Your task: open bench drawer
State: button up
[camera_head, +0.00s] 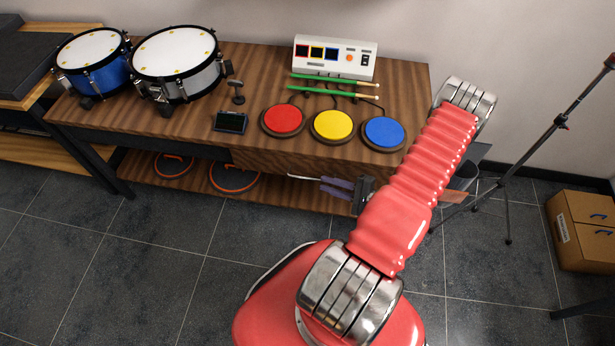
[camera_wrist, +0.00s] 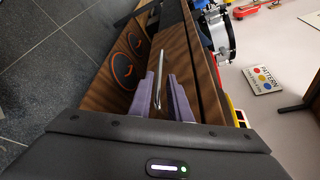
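The wooden bench (camera_head: 195,128) has a drawer (camera_head: 262,160) under its top; the drawer front looks flush with the bench, and its right part is hidden by my arm. Its pale bar handle (camera_head: 303,177) sticks out at the front. My gripper (camera_head: 326,185) is at the handle's right end. In the wrist view, the metal handle (camera_wrist: 157,80) runs between the two purple fingers of my gripper (camera_wrist: 162,88). The fingers stand apart, one on each side of the bar, with a gap visible on the right side.
Drums (camera_head: 177,65), coloured pads (camera_head: 332,125), green sticks (camera_head: 335,83) and a white control box (camera_head: 336,57) stand on the bench. Orange-ringed discs (camera_head: 234,177) lie on the lower shelf. A tripod (camera_head: 508,190) and cardboard box (camera_head: 583,232) stand right. The floor in front is clear.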

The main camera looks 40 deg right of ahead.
aim_at(312, 179)
jog(key=x, duration=0.9)
jog(key=shift+c, duration=0.3)
grip_shut()
